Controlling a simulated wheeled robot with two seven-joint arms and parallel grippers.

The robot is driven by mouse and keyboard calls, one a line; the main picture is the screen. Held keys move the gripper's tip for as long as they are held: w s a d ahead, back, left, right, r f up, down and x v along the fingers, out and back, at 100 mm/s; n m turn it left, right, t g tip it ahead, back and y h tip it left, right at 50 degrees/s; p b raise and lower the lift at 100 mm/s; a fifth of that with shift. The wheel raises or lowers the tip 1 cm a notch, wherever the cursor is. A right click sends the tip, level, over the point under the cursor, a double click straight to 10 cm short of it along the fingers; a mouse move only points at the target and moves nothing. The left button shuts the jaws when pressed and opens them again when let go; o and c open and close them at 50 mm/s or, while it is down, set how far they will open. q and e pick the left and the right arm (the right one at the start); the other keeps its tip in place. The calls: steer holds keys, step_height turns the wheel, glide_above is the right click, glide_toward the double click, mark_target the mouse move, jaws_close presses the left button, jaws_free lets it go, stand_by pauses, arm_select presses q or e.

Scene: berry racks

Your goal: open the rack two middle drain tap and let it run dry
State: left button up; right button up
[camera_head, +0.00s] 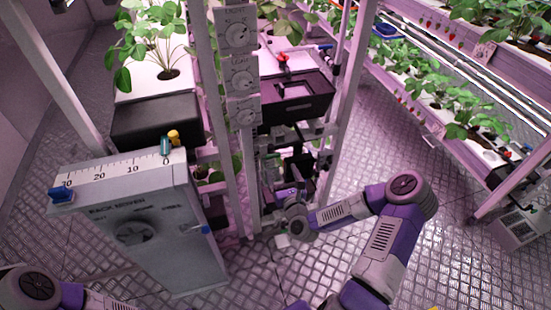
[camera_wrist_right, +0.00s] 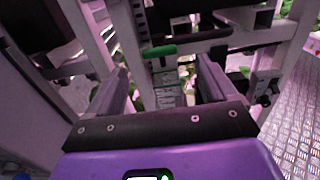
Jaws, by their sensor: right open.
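In the right wrist view a green lever (camera_wrist_right: 160,50) lies nearly level on a dark pipe fitting, just past my fingertips; it looks like a drain tap handle. My right gripper (camera_wrist_right: 163,78) is open, its two fingers apart and nothing held between them. In the head view my right gripper (camera_head: 287,188) reaches in low at the rack, under a black tank (camera_head: 312,104). I cannot read which rack or tap level this is. My left gripper is out of view; only part of my left arm shows at lower left.
A grey cabinet (camera_head: 150,225) with a numbered scale stands at left. Dial boxes (camera_head: 240,70) hang on a rack post. A red tap handle (camera_head: 284,60) sits above the black tank. Rack posts stand close around my right gripper.

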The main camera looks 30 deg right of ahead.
mark_target(274, 156)
steer(key=b+x, duration=0.1)
steer(key=x, duration=0.5)
steer(key=shift+w, duration=0.4)
steer(key=c, duration=1.1)
